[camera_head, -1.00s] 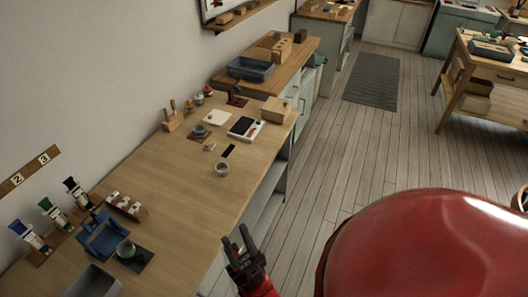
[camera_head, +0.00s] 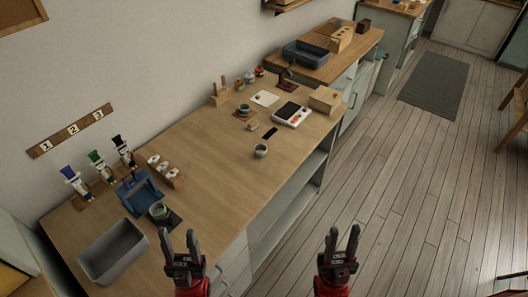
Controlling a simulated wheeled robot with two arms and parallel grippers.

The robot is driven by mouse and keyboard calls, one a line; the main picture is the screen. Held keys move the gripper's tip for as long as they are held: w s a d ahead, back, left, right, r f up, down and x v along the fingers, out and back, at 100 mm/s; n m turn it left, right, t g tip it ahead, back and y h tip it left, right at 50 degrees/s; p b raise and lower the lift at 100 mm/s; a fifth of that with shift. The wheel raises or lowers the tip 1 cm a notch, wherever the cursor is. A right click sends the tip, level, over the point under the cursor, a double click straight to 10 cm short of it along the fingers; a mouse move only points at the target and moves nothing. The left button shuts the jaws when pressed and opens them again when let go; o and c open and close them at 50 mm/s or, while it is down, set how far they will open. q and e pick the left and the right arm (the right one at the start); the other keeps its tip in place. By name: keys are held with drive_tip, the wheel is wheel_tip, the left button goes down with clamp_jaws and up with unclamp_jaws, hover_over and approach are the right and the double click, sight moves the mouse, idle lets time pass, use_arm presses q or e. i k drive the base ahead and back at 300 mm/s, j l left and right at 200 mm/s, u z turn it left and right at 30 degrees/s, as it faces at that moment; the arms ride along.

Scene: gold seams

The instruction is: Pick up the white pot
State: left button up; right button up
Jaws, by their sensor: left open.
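A small pale grey-white round pot (camera_head: 261,151) stands upright on the wooden worktop (camera_head: 205,165), near its front edge. It is the nearest match to a white pot, though its exact colour is hard to tell. My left gripper (camera_head: 178,240) is open and empty in front of the worktop, at the bottom of the view. My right gripper (camera_head: 341,238) is also open and empty, further right, over the floor side. Both are well apart from the pot.
A grey bin (camera_head: 112,252), blue holder (camera_head: 139,194) and dark green cup (camera_head: 158,211) stand at the worktop's near left. A white device (camera_head: 291,114) and wooden box (camera_head: 325,99) stand beyond the pot. The worktop left of the pot is clear.

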sight(260, 150)
drive_tip(key=i+l+u, duration=0.2)
drive_tip(key=l, duration=0.15)
drive_tip(key=i+l+u, duration=0.25)
drive_tip(key=l, duration=0.15)
drive_tip(key=i+l+u, duration=0.2)
drive_tip(key=l, duration=0.25)
drive_tip(key=l+u, duration=0.25)
drive_tip(key=l, duration=0.15)
drive_tip(key=i+l+u, duration=0.2)
drive_tip(key=l, duration=0.3)
drive_tip(key=k, duration=0.1)
